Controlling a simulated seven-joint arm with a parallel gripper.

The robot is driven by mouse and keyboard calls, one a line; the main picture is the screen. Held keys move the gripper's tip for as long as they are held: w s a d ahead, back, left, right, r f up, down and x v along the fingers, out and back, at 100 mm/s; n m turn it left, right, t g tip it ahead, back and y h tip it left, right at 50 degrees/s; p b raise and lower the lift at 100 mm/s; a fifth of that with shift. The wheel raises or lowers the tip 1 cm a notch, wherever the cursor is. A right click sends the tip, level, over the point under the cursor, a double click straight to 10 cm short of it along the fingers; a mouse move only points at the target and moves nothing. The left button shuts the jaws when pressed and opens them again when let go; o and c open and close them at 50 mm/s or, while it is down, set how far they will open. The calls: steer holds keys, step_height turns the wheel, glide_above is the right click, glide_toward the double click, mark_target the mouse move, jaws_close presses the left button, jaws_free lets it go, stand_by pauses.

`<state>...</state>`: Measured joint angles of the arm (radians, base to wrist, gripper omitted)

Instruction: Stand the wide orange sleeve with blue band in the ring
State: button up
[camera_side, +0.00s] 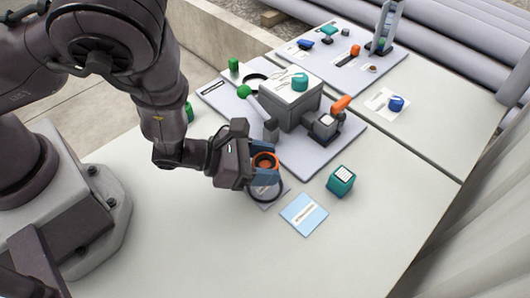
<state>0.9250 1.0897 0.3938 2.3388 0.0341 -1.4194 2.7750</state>
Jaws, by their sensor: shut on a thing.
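The orange sleeve (265,160) is upright between the fingers of my gripper (264,165), its open top showing a dark inside. My gripper is shut on it, with blue finger pads at its near and far sides. The sleeve's blue band cannot be told apart from the pads. A dark ring (264,201) lies on a pale card on the table, just below the sleeve and partly hidden by the gripper. Whether the sleeve's lower end is inside the ring or above it, I cannot tell.
A grey block fixture (291,120) with a green-knobbed lever and an orange handle (341,104) stands close behind the gripper. A teal cube (341,181) and a light blue card (303,214) are at the right. The front table is clear.

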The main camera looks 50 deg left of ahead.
steer(key=shift+f, duration=1.95)
steer(key=o, duration=1.1)
steer(key=shift+c, duration=0.2)
